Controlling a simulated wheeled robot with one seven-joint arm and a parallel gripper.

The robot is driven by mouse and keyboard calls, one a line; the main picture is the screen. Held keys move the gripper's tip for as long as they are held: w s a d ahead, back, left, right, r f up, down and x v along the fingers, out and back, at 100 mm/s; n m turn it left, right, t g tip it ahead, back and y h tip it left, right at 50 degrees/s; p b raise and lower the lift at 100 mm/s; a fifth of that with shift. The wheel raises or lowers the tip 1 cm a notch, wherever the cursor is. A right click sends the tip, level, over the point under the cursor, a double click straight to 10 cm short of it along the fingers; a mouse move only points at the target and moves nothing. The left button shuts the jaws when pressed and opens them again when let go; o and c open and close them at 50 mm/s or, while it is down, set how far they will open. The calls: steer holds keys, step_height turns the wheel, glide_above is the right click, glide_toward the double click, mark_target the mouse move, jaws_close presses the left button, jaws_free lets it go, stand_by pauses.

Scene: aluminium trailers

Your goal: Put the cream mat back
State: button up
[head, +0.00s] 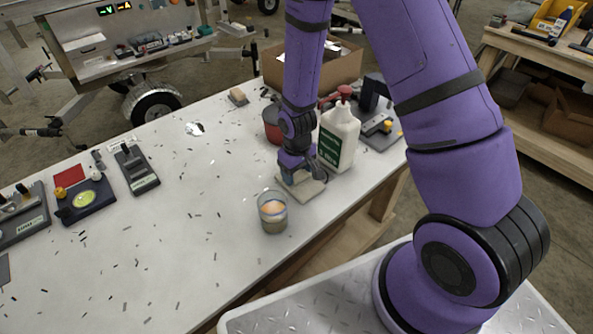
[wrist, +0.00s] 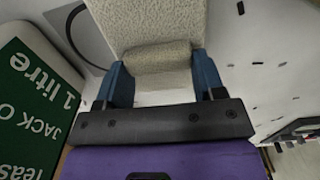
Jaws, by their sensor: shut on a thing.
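The cream mat (head: 308,190) lies at the front edge of the white table, just in front of the white bottle. My gripper (head: 291,179) reaches down onto it from above. In the wrist view the mat (wrist: 158,22) is speckled cream, with a raised roll between the two blue fingers. My gripper (wrist: 162,82) is shut on this raised part, one finger at each side. Whether the mat's underside touches the table cannot be told.
A glass with an orange candle (head: 272,212) stands close left of the mat. The white bottle with a green label (head: 338,138) is close right, and a red container (head: 272,124) is behind. Dark scraps litter the table (head: 195,225). A thin dark curved line (wrist: 72,35) shows beside the mat.

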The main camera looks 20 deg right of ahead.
mark_target(298, 174)
steer(key=o, duration=0.9)
steer(key=shift+f, duration=0.1)
steer(key=shift+r, duration=3.9)
steer(key=shift+s, duration=0.15)
